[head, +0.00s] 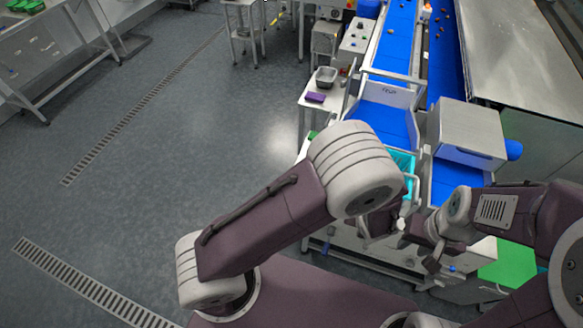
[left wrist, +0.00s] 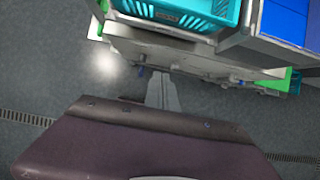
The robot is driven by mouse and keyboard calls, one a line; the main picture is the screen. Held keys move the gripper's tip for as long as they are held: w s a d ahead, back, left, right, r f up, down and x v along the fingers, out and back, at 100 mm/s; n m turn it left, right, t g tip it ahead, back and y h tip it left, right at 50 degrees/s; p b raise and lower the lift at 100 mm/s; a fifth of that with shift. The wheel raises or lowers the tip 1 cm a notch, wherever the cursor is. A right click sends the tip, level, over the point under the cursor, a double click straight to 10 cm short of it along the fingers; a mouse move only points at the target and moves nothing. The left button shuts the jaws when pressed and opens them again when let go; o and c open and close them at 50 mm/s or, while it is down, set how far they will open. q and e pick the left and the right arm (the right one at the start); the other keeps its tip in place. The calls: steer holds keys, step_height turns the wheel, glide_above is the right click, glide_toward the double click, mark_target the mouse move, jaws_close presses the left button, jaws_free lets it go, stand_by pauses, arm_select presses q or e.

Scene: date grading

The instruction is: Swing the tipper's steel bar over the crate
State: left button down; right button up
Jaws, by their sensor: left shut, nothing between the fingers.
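The turquoise crate (head: 403,160) shows partly in the head view, behind my left arm, below a blue chute. In the left wrist view its wall (left wrist: 190,14) is at the top edge. A pale steel bar (head: 398,78) crosses above the blue chute in the head view; I cannot tell whether it is the tipper's bar. My left gripper (left wrist: 162,90) is shut and empty, short of the crate and the steel frame under it. In the head view my left arm hides most of it. My right gripper (head: 432,258) is right of it, low by the machine; its fingers are unclear.
Blue conveyor belts (head: 397,28) carry a few dates at the top. A steel box (head: 468,130) stands right of the chute. A small side table (head: 320,98) holds a steel pan (head: 326,78) and a purple item (head: 315,97). The floor (head: 140,170) at left is clear.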

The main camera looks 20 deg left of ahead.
arm_select(q)
steer(key=v, duration=0.5)
steer(key=w+a+r+n+y, duration=0.1)
steer(key=w+a+r+n, duration=0.3)
steer(key=w+a, duration=0.4)
steer(key=s+a+r+n, duration=0.1)
steer(key=a+n, duration=0.4)
steer(key=a, duration=0.2)
steer(key=s+a+r+n+g+y, duration=0.1)
steer(key=s+a+r+n, duration=0.1)
steer(key=a+n, duration=0.3)
steer(key=a, duration=0.3)
steer(key=shift+s+n+y, duration=0.3)
steer(key=shift+n, duration=0.1)
arm_select(e)
steer(key=shift+s, duration=0.25)
arm_select(q)
steer(key=shift+w+f, duration=0.1)
